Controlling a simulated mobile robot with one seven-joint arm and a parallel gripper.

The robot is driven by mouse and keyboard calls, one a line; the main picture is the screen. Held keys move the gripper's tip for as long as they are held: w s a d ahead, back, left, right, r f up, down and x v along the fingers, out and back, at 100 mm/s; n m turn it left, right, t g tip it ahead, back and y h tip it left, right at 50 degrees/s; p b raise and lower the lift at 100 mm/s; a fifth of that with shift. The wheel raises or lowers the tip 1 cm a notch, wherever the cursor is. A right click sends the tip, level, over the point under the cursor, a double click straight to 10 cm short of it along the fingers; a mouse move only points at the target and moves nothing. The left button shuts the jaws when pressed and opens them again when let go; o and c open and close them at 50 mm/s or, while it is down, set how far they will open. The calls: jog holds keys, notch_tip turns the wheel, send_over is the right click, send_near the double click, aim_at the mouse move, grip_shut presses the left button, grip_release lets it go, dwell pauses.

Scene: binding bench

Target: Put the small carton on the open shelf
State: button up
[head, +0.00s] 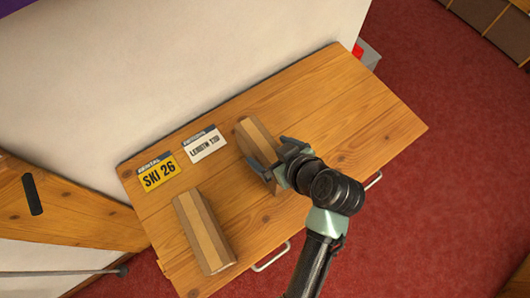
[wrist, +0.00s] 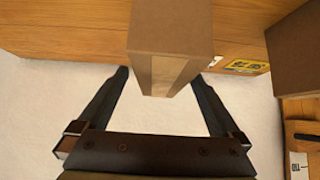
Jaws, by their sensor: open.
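Two brown cartons with a lighter tape stripe lie on the wooden bench top. One carton (head: 254,137) is at my gripper (head: 273,158), which partly hides it in the head view. The other carton (head: 203,232) lies nearer the front left, apart from my gripper. I cannot tell for sure which is the small one. In the wrist view, the first carton (wrist: 170,45) stands at the gap between the open fingers of my gripper (wrist: 160,76); contact is unclear. The other carton (wrist: 295,55) is at the right edge. I cannot make out an open shelf.
A pale wall (head: 170,60) rises behind. The bench's right part is clear. Metal handles (head: 271,257) project in front.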

jog(key=shift+p+x, duration=0.55)
jog(key=shift+x, duration=2.3)
jog(key=shift+a+r, duration=0.15)
grip_shut()
jog(key=shift+r, duration=0.1)
